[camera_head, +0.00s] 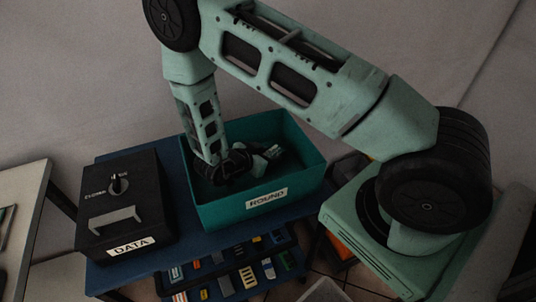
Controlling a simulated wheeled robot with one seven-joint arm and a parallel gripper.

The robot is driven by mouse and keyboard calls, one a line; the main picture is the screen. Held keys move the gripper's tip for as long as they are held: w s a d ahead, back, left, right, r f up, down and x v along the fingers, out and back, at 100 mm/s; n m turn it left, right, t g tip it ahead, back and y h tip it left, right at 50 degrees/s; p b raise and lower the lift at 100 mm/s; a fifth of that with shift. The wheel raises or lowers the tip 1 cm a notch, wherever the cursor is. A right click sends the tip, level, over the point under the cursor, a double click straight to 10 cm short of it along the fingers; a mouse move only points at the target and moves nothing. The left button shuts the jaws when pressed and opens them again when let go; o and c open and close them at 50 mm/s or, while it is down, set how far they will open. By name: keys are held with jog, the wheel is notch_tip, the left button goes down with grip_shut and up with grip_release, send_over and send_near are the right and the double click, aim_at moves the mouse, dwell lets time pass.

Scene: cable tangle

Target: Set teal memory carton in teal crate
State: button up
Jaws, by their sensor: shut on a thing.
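The teal crate (245,215) is an open box with a label reading ROUND on its front wall, standing on a dark blue tabletop. My arm comes down into it from above. My gripper (262,157) is inside the crate, low between its walls and towards the middle. It is shut on a small item, taken as the teal memory carton (274,152), which shows only as a small dark and pale patch at the gripper's tip. The carton's colour and outline are hard to make out in the dim light. I cannot tell whether it touches the crate floor.
A black box (125,212) with a knob, a grey handle and a label reading DATA stands left of the crate. A lower shelf (230,275) holds several small coloured items. A pale table (22,205) is at the far left. The crate's walls surround my gripper closely.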

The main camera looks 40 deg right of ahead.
jog(key=shift+f, duration=0.2)
jog(key=o, duration=1)
jog(key=shift+c, duration=0.2)
jog(key=shift+a+r, duration=0.15)
jog(key=shift+r, duration=0.05)
jog(key=b+v, duration=0.1)
jog(key=v, duration=0.6)
jog(key=shift+a, duration=0.1)
